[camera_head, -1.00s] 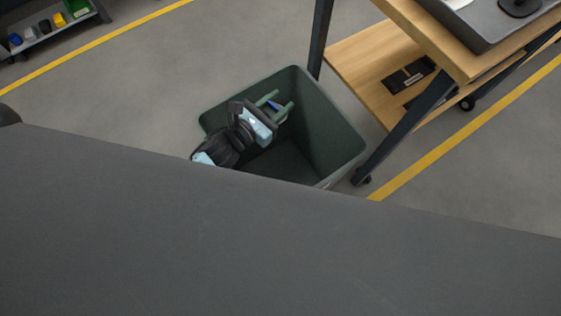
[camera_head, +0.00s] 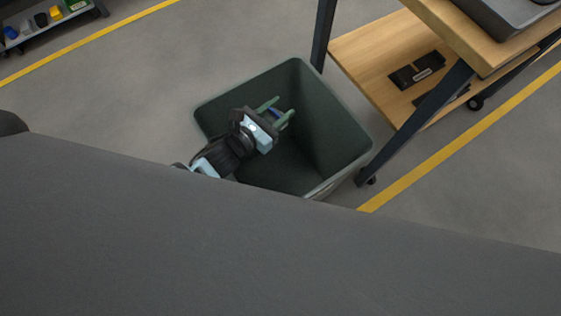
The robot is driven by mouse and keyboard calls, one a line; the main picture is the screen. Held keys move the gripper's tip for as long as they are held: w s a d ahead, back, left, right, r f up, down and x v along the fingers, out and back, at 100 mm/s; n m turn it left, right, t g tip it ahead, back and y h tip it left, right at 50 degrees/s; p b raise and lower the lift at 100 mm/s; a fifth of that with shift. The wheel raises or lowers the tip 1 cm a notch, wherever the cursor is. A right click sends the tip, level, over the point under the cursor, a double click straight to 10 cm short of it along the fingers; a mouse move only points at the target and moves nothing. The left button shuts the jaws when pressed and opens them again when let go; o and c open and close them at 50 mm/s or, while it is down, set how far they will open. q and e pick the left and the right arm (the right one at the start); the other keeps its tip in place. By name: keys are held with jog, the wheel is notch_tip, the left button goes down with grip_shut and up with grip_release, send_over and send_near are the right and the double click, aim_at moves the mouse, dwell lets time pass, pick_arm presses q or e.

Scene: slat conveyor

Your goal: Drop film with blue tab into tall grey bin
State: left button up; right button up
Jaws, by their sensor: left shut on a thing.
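The tall grey bin (camera_head: 335,125) stands open on the floor in the middle of the head view and looks dark green-grey. My left gripper (camera_head: 280,112) is over the bin's mouth, its green fingers pointing to the upper right. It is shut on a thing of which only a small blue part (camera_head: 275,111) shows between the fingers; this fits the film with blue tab. The clear film itself cannot be made out. The part of the bin's floor that I can see looks bare and dark. My right gripper is not in view.
A wooden cart (camera_head: 375,58) with dark legs stands right of the bin, with dark flat items (camera_head: 417,70) on its lower shelf. A broad dark grey surface (camera_head: 200,245) fills the foreground. A low rack with coloured bins (camera_head: 40,20) is at the far upper left.

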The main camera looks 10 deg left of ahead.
pick_arm(q)
jog(key=o, duration=1)
jog(key=shift+s, duration=0.1)
jog(key=shift+s+a, duration=0.25)
jog(key=shift+s, duration=0.05)
jog(key=v, duration=0.6)
jog(key=shift+p, duration=0.3)
jog(key=shift+s+a+r, duration=0.15)
jog(key=shift+s+a, duration=0.05)
jog(key=shift+s, duration=0.2)
